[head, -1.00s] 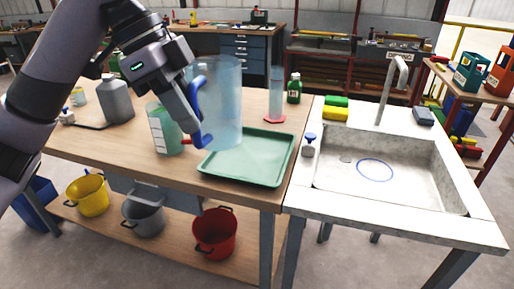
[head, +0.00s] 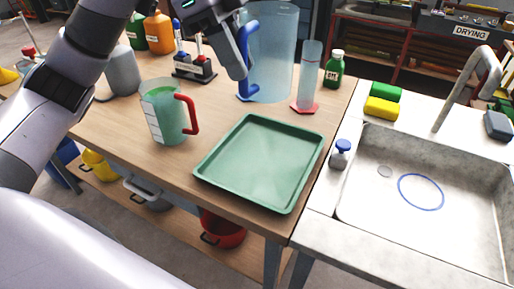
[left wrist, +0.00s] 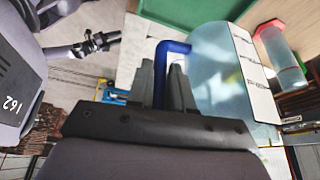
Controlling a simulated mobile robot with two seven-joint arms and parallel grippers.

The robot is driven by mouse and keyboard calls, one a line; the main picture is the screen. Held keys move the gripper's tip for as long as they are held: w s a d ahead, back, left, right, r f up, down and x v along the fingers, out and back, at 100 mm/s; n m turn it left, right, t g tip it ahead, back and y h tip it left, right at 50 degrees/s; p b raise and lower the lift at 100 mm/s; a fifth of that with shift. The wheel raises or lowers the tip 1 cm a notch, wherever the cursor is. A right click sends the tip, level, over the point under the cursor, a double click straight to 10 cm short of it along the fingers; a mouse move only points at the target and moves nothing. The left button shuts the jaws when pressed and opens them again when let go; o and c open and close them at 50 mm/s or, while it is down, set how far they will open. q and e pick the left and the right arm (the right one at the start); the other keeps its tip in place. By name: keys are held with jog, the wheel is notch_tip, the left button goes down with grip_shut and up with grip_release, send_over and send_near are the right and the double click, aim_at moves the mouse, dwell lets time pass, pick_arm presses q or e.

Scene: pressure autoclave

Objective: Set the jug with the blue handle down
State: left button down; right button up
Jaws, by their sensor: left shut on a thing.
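The jug with the blue handle (head: 272,55) is a tall, clear bluish jug, upright over the wooden bench behind the green tray. My left gripper (head: 240,62) is shut on its blue handle (head: 252,48). In the left wrist view the fingers (left wrist: 168,80) close around the handle (left wrist: 170,50), and the jug body (left wrist: 215,75) is to the right. The jug's base is low, near the bench top, but I cannot tell whether it touches.
A green tray (head: 235,185) lies in front of the jug. A measuring cylinder (head: 309,75) and a green bottle (head: 334,68) stand just right of it. A red-handled jug (head: 163,115) stands left of the tray. The sink (head: 425,225) is at right.

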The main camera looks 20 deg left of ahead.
pick_arm(q)
notch_tip(320, 180, down, 18)
jog(key=b, duration=0.2)
jog(key=shift+f, duration=0.15)
jog(key=shift+s, duration=0.1)
jog(key=c, duration=1)
grip_release()
jog(key=shift+f, duration=0.1)
jog(key=p+v, duration=0.1)
jog(key=v, duration=1.1)
